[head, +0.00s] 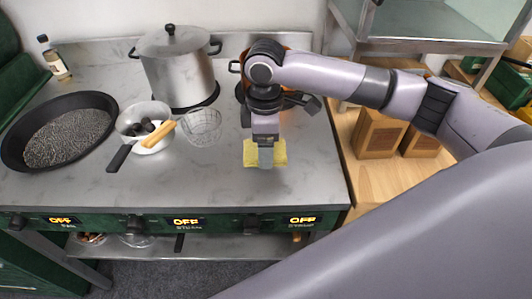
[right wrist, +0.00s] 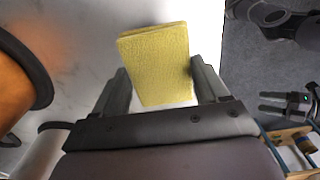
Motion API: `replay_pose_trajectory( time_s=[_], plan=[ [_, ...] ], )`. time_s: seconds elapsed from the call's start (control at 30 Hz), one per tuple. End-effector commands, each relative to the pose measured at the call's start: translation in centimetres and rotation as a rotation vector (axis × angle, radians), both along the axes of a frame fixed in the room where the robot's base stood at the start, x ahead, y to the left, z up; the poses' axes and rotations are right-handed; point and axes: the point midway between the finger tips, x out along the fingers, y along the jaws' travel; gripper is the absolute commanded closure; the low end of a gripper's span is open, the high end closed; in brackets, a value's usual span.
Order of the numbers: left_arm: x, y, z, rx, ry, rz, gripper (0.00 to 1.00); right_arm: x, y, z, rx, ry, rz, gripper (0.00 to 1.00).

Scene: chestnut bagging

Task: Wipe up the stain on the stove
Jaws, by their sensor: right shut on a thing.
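My right gripper (head: 265,142) points down over the front right of the stove top (head: 215,185). It is shut on a yellow sponge (head: 280,154), which lies flat at the steel surface. In the right wrist view the sponge (right wrist: 155,60) sits between the two dark fingers (right wrist: 160,88). I cannot tell whether it presses on the steel. No clear stain shows; anything under the sponge is hidden. My left gripper is outside the head view; a small dark two-fingered gripper (right wrist: 284,103) at the right of the wrist view looks like it, with fingers apart.
An orange-brown pot (right wrist: 15,80) stands close behind the right gripper. A wooden counter (head: 378,180) adjoins at right. The front strip is clear.

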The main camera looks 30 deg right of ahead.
Motion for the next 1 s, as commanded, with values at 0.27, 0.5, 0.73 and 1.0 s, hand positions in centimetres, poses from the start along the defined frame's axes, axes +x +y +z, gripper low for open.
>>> replay_pose_trajectory(
  time_s=[0.27, 0.5, 0.73, 1.0],
  plan=[
    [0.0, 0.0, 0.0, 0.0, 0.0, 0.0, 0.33, 0.5, -0.2, 2.3, 0.001, 0.0, -0.002, 0.55],
    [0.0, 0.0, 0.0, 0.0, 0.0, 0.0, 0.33, 0.5, -0.2, 2.5, 0.0, 0.0, -0.003, 0.55],
    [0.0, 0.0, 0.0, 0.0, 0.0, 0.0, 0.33, 0.5, -0.2, 2.4, 0.0, 0.0, -0.003, 0.55],
    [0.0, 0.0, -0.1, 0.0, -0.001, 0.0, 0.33, 0.6, -0.1, 2.6, 0.001, 0.0, 0.0, 0.55]
  ],
)
